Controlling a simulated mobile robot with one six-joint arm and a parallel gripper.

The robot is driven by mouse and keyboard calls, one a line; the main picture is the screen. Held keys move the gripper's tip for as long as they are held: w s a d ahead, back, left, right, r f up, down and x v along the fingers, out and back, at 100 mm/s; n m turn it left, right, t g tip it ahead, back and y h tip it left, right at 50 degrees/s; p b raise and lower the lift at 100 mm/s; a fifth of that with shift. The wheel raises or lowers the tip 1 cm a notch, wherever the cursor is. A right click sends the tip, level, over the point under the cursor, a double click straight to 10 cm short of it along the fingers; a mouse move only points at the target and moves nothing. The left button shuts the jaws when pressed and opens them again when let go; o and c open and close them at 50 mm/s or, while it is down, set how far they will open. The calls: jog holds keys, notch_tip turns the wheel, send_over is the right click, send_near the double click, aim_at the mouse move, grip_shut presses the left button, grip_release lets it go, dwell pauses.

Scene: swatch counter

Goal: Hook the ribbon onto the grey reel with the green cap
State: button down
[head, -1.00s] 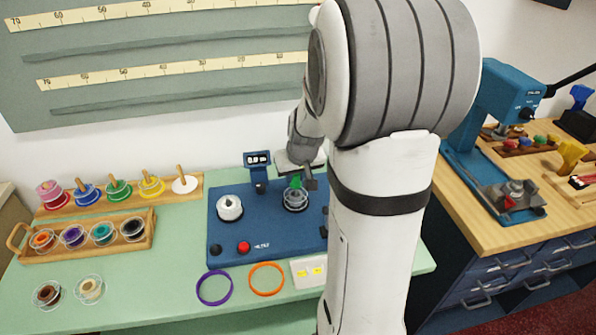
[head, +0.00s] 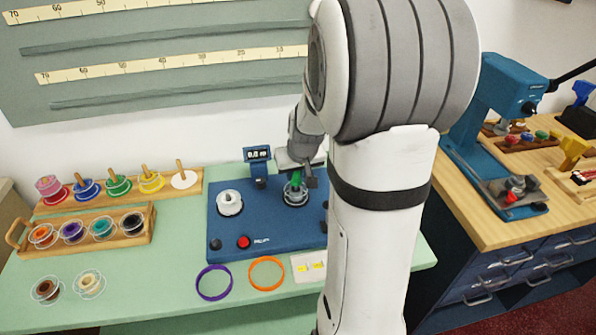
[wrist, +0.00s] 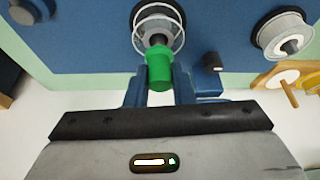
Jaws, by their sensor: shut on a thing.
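The grey reel (head: 295,193) sits on the blue machine, right of its middle. Its green cap (head: 297,176) is at the reel's centre. In the wrist view, the green cap (wrist: 159,70) is between my two fingers, and the pale reel (wrist: 158,22) is just beyond it. My gripper (wrist: 160,88) is shut on the green cap. Whether the cap touches the reel hub is hard to tell. A white spool (head: 229,203) stands on the machine's left side. I cannot make out a ribbon strand between the spool and the reel.
The blue machine (head: 270,222) carries a small display (head: 258,154) and a red button (head: 243,242). Purple (head: 214,283) and orange (head: 267,273) rings lie in front. A wooden spool tray (head: 88,233) is at left. A blue press (head: 500,100) stands on the right bench.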

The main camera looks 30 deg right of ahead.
jog(key=shift+f+b, duration=0.85)
jog(key=shift+f, duration=0.2)
jog(key=c, duration=1.2)
grip_release()
jog(key=shift+o, duration=0.2)
jog(key=shift+r+p, duration=2.4)
jog(key=shift+r, duration=1.2)
